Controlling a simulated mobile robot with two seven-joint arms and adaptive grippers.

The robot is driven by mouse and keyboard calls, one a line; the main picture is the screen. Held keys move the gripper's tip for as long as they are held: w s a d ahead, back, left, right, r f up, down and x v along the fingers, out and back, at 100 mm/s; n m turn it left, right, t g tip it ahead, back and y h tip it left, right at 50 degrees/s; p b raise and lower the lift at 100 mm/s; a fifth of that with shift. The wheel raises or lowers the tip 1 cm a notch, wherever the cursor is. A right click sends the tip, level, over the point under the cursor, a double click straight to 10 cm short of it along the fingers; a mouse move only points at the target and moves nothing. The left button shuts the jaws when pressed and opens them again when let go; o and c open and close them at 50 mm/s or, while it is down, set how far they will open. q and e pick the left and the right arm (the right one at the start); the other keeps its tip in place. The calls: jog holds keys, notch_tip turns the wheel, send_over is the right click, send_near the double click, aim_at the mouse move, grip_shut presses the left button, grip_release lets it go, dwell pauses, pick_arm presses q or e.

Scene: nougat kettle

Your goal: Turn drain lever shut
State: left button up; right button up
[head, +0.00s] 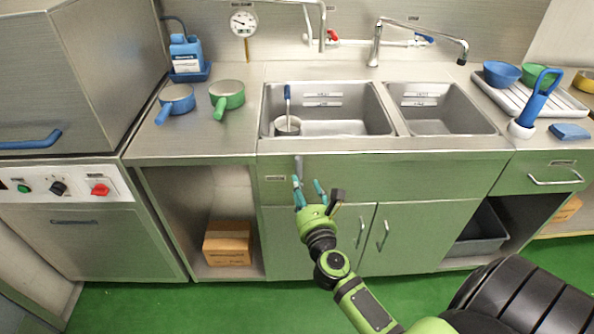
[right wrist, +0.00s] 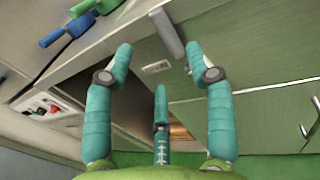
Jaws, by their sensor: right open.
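The drain lever (head: 298,165) is a short grey bar at the sink cabinet's front, just below the counter edge. In the head view it points downward. In the right wrist view the lever (right wrist: 167,32) lies slantwise ahead of the fingers. My right gripper (head: 308,184) is open, its teal fingers just below the lever in the head view. In the right wrist view the open gripper (right wrist: 158,62) has nothing between its fingers, and the lever's end is nearer the right finger. Whether a finger touches it I cannot tell. My left gripper is not in view.
The left sink basin (head: 345,127) holds a blue-handled ladle or cup (head: 287,124). Blue (head: 178,94) and green (head: 228,94) pans stand left of it. Cabinet door handles (head: 383,236) stick out below right. A cardboard box (head: 228,243) sits in the open bay.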

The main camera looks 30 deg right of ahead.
aim_at(297, 167)
jog(key=x, duration=0.5)
jog(key=shift+w+d+r, duration=0.2)
jog(key=shift+w+d, duration=0.1)
jog(key=shift+d, duration=0.1)
jog(key=shift+w+d, duration=0.1)
jog(key=shift+w, duration=0.25)
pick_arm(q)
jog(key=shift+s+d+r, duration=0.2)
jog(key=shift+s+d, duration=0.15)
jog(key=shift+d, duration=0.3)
pick_arm(e)
jog(key=shift+w, duration=0.2)
grip_shut()
